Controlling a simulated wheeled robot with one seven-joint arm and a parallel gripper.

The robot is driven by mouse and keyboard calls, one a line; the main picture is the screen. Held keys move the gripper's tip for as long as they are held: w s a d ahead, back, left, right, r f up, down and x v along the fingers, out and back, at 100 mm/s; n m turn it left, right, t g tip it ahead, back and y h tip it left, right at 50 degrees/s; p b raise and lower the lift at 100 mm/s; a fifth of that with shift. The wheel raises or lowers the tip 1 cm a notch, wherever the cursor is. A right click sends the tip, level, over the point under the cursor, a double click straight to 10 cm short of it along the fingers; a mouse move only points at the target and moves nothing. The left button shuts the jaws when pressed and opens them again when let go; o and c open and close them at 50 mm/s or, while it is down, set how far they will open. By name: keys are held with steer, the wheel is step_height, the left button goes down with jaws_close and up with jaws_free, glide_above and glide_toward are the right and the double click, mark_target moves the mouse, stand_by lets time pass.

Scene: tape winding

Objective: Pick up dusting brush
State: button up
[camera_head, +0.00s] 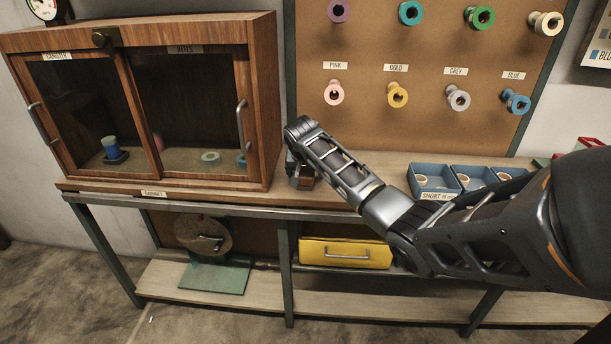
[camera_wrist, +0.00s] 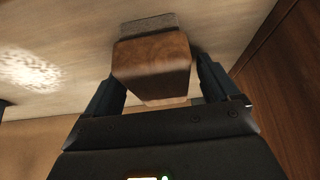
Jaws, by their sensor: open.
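The dusting brush (camera_wrist: 155,62) has a brown wooden block and a grey edge that looks like bristles. In the wrist view it lies between the two dark fingers of my gripper (camera_wrist: 160,84), which stand apart on either side of it. In the head view my gripper (camera_head: 300,160) is at the bench top, right of the wooden cabinet. Part of the brush (camera_head: 302,183) shows below it there. Whether a finger touches the brush, I cannot tell.
The wooden cabinet (camera_head: 264,100) with sliding glass doors stands close on the left. Blue trays (camera_head: 435,178) sit on the bench (camera_head: 385,165) to the right. A pegboard (camera_head: 420,100) with coloured spools rises behind. A yellow drawer (camera_head: 345,254) is below.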

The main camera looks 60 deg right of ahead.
steer(key=c, duration=1.1)
steer(key=shift+r, duration=0.1)
step_height(320, 180, up, 5)
steer(key=shift+f+b, duration=0.15)
steer(key=shift+b, duration=0.2)
steer(key=s+d+r, duration=0.1)
steer(key=s+r, duration=0.1)
steer(key=s, duration=0.1)
steer(key=s+d+r, duration=0.2)
steer(key=s, duration=0.2)
steer(key=s+d+r, duration=0.1)
steer(key=s+r, duration=0.1)
steer(key=s, duration=0.1)
steer(key=shift+s+d+r+b, duration=0.2)
steer(key=shift+s+r+b, duration=0.1)
steer(key=shift+s+b, duration=0.1)
